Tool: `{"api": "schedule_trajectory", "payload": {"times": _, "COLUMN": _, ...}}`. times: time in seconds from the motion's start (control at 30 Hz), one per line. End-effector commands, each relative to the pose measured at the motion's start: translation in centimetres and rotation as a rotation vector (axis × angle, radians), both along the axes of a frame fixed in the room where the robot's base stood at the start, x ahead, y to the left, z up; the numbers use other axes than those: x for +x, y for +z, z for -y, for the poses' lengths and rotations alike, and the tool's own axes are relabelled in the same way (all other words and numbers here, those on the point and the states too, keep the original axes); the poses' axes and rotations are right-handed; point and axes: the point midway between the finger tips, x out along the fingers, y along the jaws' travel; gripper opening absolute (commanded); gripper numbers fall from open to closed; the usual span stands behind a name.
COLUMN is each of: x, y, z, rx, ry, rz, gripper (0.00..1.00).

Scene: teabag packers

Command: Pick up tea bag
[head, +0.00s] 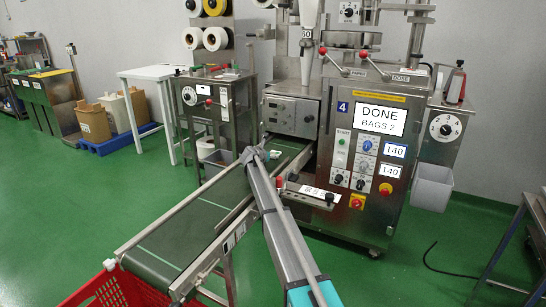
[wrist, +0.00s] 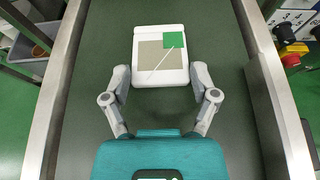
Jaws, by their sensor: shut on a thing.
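The tea bag (wrist: 142,37) is a white packet with a beige square, a green tag and a thin string. In the wrist view it lies flat over the dark green conveyor belt (wrist: 95,120), with its lower end between the fingers. My gripper (wrist: 161,78) is shut on the tea bag, one finger against each side edge. I cannot tell whether the bag touches the belt or is just above it. In the head view my gripper (head: 254,156) is at the upper end of the belt by the machine outlet. The bag is not clearly seen there.
The packing machine (head: 341,125) stands behind the belt, its screen reading "DONE BAGS 2". A red crate (head: 125,290) is at the belt's lower end. Metal rails (wrist: 268,90) edge the belt. A grey bin (head: 432,188) hangs at the machine's right. The belt's lower stretch is clear.

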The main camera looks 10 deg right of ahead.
Motion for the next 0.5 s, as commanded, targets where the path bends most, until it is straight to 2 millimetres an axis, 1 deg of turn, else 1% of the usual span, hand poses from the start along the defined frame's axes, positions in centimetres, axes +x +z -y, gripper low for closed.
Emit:
{"api": "schedule_trajectory", "payload": {"times": 0.27, "x": 0.0, "y": 1.7, "z": 0.0, "rx": 0.000, "ry": 0.000, "rz": 0.000, "gripper": 0.65}}
{"api": "schedule_trajectory", "payload": {"times": 0.43, "x": 0.0, "y": 3.4, "z": 0.0, "rx": 0.000, "ry": 0.000, "rz": 0.000, "gripper": 0.65}}
{"api": "schedule_trajectory", "payload": {"times": 0.5, "x": -0.8, "y": 4.2, "z": 0.1, "rx": 0.000, "ry": 0.000, "rz": 0.000, "gripper": 0.65}}
